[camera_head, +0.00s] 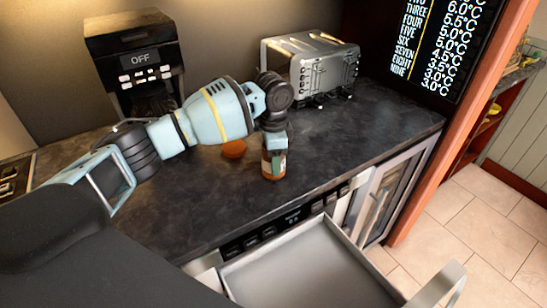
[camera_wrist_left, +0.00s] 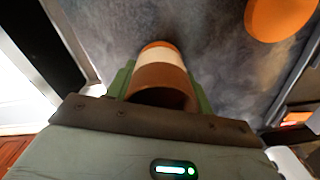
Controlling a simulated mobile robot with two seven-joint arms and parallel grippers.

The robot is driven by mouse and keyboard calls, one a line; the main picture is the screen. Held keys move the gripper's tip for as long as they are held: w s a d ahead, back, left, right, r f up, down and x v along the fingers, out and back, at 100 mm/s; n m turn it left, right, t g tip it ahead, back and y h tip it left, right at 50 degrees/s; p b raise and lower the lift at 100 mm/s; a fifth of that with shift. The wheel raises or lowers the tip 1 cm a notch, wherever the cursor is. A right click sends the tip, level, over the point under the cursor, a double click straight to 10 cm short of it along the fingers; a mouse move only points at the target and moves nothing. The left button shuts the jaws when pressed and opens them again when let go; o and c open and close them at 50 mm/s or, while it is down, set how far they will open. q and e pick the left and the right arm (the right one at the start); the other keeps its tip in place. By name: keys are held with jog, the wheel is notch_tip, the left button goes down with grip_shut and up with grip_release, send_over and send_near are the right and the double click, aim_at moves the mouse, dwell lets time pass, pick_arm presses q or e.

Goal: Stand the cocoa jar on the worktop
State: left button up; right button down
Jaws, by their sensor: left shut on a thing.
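The cocoa jar (camera_head: 267,167) is brown with a pale band. It is upright at the worktop (camera_head: 330,150), close to its front edge. Whether its base touches the surface is hard to tell. My left gripper (camera_head: 274,155) is above the jar and shut on it. In the left wrist view the jar (camera_wrist_left: 160,78) sits between the green fingers of my left gripper (camera_wrist_left: 158,88). My right gripper is in neither view.
An orange round thing (camera_head: 234,149) lies on the worktop behind the jar. A coffee machine (camera_head: 135,60) and a toaster (camera_head: 315,68) stand at the back. An open empty drawer (camera_head: 305,270) juts out below the worktop's front edge. The worktop's right end is clear.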

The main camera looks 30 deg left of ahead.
pick_arm(q)
jog(key=o, duration=1.2)
jog(key=shift+f, duration=0.15)
notch_tip(320, 180, up, 12)
jog(key=shift+r, duration=0.15)
